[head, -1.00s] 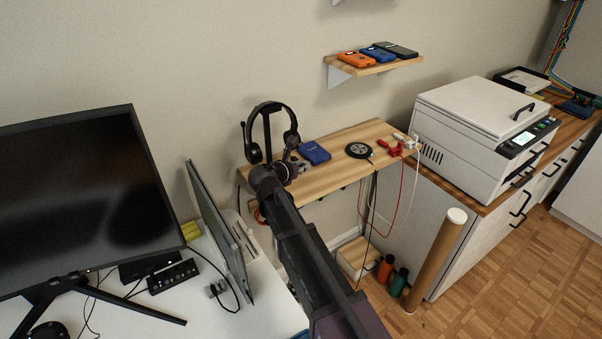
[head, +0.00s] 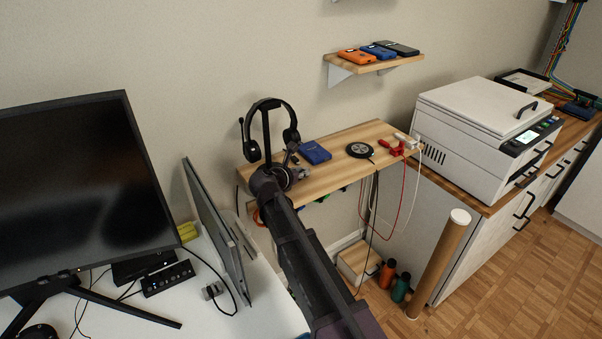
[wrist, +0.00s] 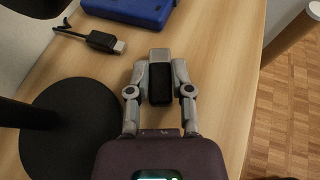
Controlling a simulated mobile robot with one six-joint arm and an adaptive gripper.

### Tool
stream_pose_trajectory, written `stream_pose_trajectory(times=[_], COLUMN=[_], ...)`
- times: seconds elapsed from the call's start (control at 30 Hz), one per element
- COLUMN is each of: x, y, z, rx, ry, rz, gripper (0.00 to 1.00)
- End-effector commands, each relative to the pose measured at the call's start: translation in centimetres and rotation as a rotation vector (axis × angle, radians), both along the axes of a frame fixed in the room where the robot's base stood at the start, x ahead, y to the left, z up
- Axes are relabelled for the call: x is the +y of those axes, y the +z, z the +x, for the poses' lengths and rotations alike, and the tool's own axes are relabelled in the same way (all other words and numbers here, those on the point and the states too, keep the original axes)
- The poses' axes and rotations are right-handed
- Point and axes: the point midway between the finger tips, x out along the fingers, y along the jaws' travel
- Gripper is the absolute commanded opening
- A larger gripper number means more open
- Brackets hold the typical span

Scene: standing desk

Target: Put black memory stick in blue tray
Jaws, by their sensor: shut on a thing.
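In the wrist view my gripper (wrist: 159,68) is shut on the black memory stick (wrist: 159,84), with its silver plug pointing away from me. It is over the wooden shelf top; I cannot tell how high. In the head view my gripper (head: 293,160) is in front of the headphone stand, and the stick is too small to make out. No blue tray is clearly visible. A small blue patch (head: 303,336) shows at the bottom edge, partly hidden by my arm, and I cannot tell what it is.
A blue box-like device (head: 315,152) lies on the wooden shelf (head: 335,172), near the headphones (head: 267,130). A black cable with a silver plug (wrist: 103,41) lies left of my gripper. A monitor (head: 85,180) and upright panel (head: 215,232) stand on the white desk (head: 262,300).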

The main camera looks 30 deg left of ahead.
Motion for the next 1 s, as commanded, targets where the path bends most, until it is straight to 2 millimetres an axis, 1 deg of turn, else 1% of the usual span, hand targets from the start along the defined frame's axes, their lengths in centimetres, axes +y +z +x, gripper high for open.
stream_pose_trajectory(times=[0.17,0.2,0.27,0.3,0.67,0.87,1.0], x=[0.1,0.1,0.1,0.1,0.1,0.1,0.1], y=[-0.4,-0.4,-0.3,-0.3,-0.3,0.1,0.7], z=[-0.1,-0.1,-0.1,-0.1,-0.1,-0.1,-1.3], rx=[0.000,0.000,0.000,0.000,0.000,0.000,0.000], ry=[0.001,0.001,0.001,0.001,0.001,0.001,0.001], rz=[0.000,0.000,0.000,0.000,0.000,0.000,-0.001], gripper=[0.10,0.34,0.52,0.63,0.63,0.63,0.63])
